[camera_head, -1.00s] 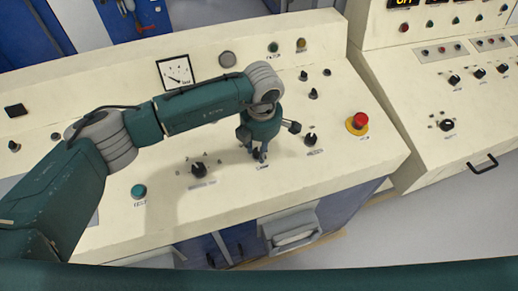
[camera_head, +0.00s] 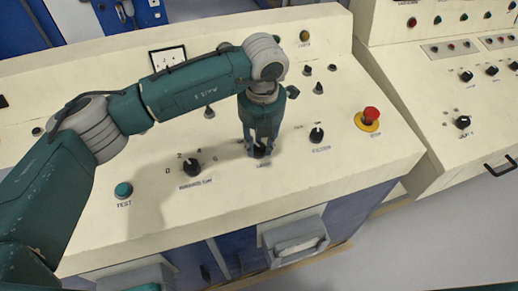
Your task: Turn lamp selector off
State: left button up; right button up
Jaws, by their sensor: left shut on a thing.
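The lamp selector (camera_head: 261,151) is a small black knob on the cream console top. Its printed label lies just below it, too blurred to read surely. My left gripper (camera_head: 260,146) points down over this knob and is shut on it. The fingers hide most of the knob, so I cannot tell which way it points.
Black selector knobs stand on both sides, one at left (camera_head: 192,168) and one at right (camera_head: 317,134). A teal TEST button (camera_head: 124,190) and a red emergency button (camera_head: 370,115) are further out. A gauge (camera_head: 168,59) is behind my arm.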

aim_at(262, 150)
pick_arm(q)
jog(key=shift+w+d+r+n+b, duration=0.15)
jog(key=shift+w+n+b, duration=0.05)
jog(key=shift+n+b, duration=0.45)
jog(key=shift+r+n, duration=0.1)
jog(key=shift+n, duration=0.15)
jog(key=shift+r, duration=0.1)
jog(key=o, duration=1.1)
jog(key=shift+o, duration=0.2)
jog(key=shift+f, duration=0.2)
notch_tip(262, 150, up, 12)
jog(key=s, duration=0.1)
jog(key=shift+s+d, duration=0.15)
jog(key=shift+d, duration=0.05)
